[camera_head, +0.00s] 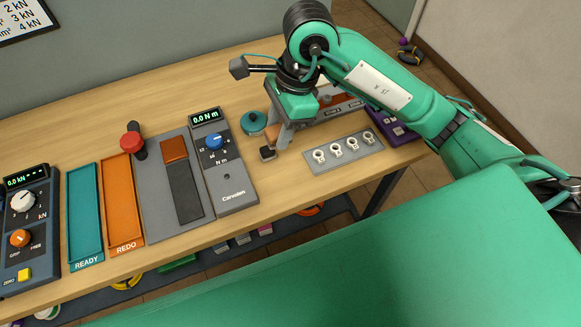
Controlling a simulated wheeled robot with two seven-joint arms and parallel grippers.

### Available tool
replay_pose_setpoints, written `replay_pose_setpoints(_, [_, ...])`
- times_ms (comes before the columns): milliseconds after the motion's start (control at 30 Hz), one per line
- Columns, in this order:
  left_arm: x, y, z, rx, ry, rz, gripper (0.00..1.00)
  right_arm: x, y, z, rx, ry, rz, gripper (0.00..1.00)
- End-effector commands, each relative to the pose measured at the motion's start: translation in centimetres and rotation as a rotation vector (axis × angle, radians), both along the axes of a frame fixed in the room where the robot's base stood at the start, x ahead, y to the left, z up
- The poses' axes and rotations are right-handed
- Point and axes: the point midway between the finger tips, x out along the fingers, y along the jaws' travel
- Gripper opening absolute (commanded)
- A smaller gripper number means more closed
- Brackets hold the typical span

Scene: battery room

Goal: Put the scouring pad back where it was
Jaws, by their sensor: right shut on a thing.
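My right gripper (276,147) is low over the far right part of the bench, between the torque unit and the grey connector plate. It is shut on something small. A small dark block (267,153) shows at its fingertips; it may be the scouring pad, but it is too small and too hidden by the fingers to be sure. I cannot tell whether it touches the bench. No other scouring pad is clearly seen. My left gripper is not in view.
READY tray (86,262) and REDO tray (126,246) lie farther left. The back left of the bench is bare.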

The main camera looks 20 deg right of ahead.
Motion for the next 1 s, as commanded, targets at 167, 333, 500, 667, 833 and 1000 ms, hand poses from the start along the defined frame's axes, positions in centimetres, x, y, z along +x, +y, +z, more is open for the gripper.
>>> replay_pose_setpoints(167, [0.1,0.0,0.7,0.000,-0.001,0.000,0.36,-0.1,0.0,-3.9,-0.001,0.007,-0.001,0.14])
replay_pose_setpoints(333, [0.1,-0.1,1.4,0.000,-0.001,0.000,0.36,-0.1,0.0,-7.8,-0.001,0.007,0.000,0.14])
replay_pose_setpoints(500, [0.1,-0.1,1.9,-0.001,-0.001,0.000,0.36,-0.1,0.0,-11.3,-0.001,0.005,0.000,0.14])
replay_pose_setpoints(667, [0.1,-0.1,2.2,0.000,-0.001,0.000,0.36,0.0,0.0,-13.2,0.000,0.002,0.001,0.14])
replay_pose_setpoints(833, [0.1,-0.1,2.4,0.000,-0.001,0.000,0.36,-0.1,0.0,-14.3,-0.001,0.003,0.002,0.14])
replay_pose_setpoints(1000, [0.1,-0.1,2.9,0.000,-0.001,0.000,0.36,-0.1,0.0,-16.7,-0.001,0.004,0.000,0.14])
